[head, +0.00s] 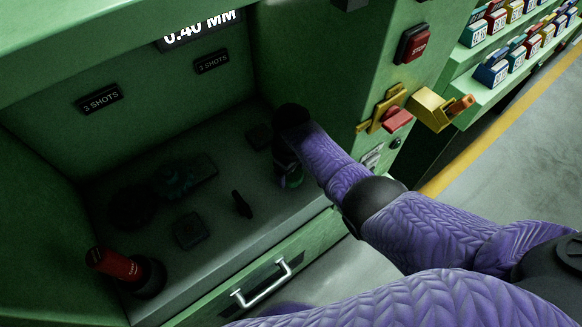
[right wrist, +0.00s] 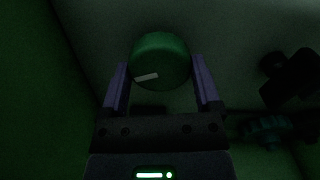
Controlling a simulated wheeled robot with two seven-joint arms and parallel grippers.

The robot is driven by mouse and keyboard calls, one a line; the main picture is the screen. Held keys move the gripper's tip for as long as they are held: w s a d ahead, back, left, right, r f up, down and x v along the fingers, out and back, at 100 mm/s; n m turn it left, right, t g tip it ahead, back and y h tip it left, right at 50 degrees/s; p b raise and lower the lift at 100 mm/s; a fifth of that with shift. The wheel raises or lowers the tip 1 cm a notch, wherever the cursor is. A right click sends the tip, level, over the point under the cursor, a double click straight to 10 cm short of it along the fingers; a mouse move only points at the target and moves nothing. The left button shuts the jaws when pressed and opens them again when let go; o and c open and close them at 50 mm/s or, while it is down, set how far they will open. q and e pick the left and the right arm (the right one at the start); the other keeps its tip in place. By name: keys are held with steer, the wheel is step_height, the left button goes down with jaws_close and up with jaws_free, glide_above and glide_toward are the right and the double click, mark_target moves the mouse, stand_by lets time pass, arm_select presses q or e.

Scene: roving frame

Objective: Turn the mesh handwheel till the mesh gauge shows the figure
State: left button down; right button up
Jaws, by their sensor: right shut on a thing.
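The mesh handwheel is a round dark green knob (right wrist: 160,62) with a white mark on its face, seen between my fingers in the right wrist view. The mark points to the lower left. My right gripper (right wrist: 160,85) is shut on the knob, one finger at each side. In the head view my right gripper (head: 288,160) reaches into the right side of a dim green recess, and my wrist mostly hides the knob. The lit display (head: 200,27), the likely mesh gauge, reads 0.40 MM and is cut by the top edge. My left gripper is not in view.
A red-gripped lever (head: 112,262) stands at the recess's left front. Dark gear-like parts (head: 185,175) and a small upright tab (head: 241,204) lie on its floor. Right are a red STOP button (head: 414,43) and a yellow latch (head: 432,108). A drawer handle (head: 262,285) is below.

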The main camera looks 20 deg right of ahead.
steer(key=m+p, duration=0.1)
steer(key=m, duration=0.2)
steer(key=shift+r, duration=0.15)
steer(key=m+p, duration=0.1)
steer(key=m, duration=0.3)
steer(key=shift+w, duration=0.1)
steer(key=m, duration=0.4)
steer(key=shift+m+p, duration=0.3)
steer(key=m, duration=0.4)
steer(key=shift+m, duration=0.3)
steer(key=o, duration=1.1)
steer(key=shift+c, duration=0.2)
step_height(320, 180, up, 10)
steer(key=p, duration=0.8)
